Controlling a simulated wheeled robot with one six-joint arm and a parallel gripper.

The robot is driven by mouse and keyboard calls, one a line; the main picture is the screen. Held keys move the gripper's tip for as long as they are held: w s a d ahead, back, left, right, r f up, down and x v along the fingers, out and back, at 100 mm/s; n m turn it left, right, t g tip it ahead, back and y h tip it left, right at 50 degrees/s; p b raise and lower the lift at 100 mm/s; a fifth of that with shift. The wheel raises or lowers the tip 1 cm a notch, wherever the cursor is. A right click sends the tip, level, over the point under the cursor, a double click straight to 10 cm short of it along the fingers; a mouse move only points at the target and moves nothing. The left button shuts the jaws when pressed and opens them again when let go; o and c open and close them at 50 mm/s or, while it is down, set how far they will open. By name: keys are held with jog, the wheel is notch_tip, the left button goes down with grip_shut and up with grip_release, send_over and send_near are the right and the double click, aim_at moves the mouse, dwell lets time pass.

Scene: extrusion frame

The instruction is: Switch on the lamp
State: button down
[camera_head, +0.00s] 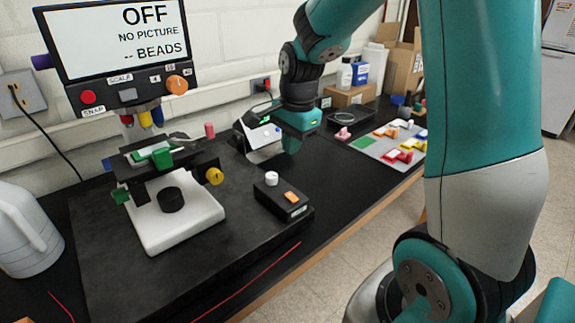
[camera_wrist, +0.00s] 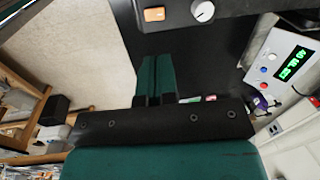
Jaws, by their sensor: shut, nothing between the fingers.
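A black control box (camera_head: 284,204) sits on the dark mat, with an orange rocker switch (camera_head: 292,197) and a white knob (camera_head: 271,178) on top. In the wrist view the orange switch (camera_wrist: 154,14) and the knob (camera_wrist: 203,11) show at the top edge, beyond my fingertips. My gripper (camera_head: 291,145) is shut and empty, pointing down behind and above the box, apart from it. Its green fingers (camera_wrist: 157,75) lie together in the wrist view. A microscope (camera_head: 178,215) with a white base stands left of the box. Its screen (camera_head: 115,40) reads "OFF, NO PICTURE, -- BEADS".
A tray of coloured pieces (camera_head: 380,145) lies to the right. A white jug (camera_head: 25,230) stands at left.

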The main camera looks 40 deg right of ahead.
aim_at(288, 194)
jog(key=shift+w+d+m, duration=0.15)
jog(key=shift+d+m, duration=0.25)
jog(key=shift+d, duration=0.1)
jog(key=shift+f, duration=0.1)
jog(key=f+p, duration=0.1)
jog(key=f, duration=0.3)
jog(key=w+f+p, duration=0.1)
jog(key=f, duration=0.4)
jog(key=f+p, duration=0.2)
jog(key=f, duration=0.2)
jog(key=shift+w+a+f, duration=0.1)
jog(key=shift+w+f, duration=0.25)
